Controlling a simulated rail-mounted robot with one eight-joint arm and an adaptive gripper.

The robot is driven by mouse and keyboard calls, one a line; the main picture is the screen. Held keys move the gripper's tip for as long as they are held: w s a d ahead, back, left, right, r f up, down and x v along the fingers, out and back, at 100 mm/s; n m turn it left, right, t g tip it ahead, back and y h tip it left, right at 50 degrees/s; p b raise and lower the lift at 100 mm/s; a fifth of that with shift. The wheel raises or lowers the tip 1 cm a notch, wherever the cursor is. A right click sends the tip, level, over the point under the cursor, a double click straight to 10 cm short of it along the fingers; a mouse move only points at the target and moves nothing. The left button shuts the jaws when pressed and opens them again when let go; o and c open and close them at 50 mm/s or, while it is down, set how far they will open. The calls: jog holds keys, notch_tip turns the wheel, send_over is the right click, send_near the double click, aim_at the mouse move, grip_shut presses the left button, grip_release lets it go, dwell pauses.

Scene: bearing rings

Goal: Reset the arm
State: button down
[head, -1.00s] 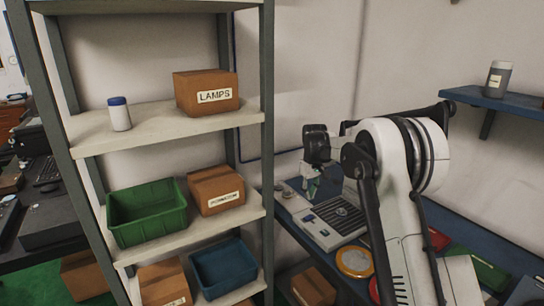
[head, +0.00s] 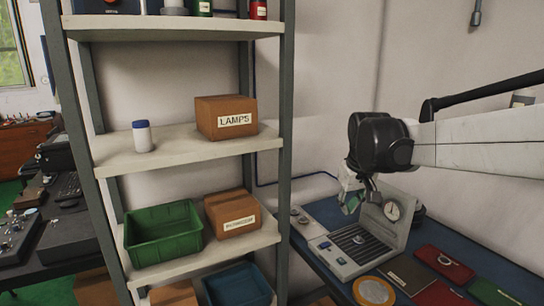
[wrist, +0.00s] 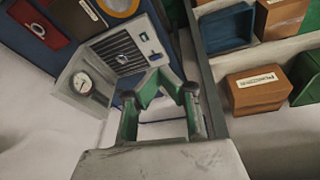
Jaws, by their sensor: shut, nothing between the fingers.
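My gripper (head: 352,204) hangs at the end of my raised arm, above the blue bench and just left of the grey gauge device (head: 345,252). It is shut and holds nothing. In the wrist view, my gripper's green-padded fingers (wrist: 160,82) show against the device and the blue bench. A small ring (head: 358,240) lies on the device's dark slatted plate. Another ring (head: 443,262) lies on a red mat (head: 456,272) to the right.
A shelf rack (head: 286,130) stands left of my gripper, with a LAMPS box (head: 226,117), a white bottle (head: 143,136) and a green bin (head: 162,234). A yellow round dish (head: 373,290) sits on the bench (head: 322,208). The air above the bench is open.

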jog(key=s+f+m+t, duration=0.1)
jog(key=s+f, duration=0.1)
jog(key=s, duration=1.2)
jog(key=s+f+m+t, duration=0.1)
jog(key=s+f+t, duration=0.1)
jog(key=s, duration=1.2)
jog(key=shift+s+f+m+t, duration=0.15)
jog(key=shift+f+m+t, duration=0.2)
jog(key=shift+f, duration=0.35)
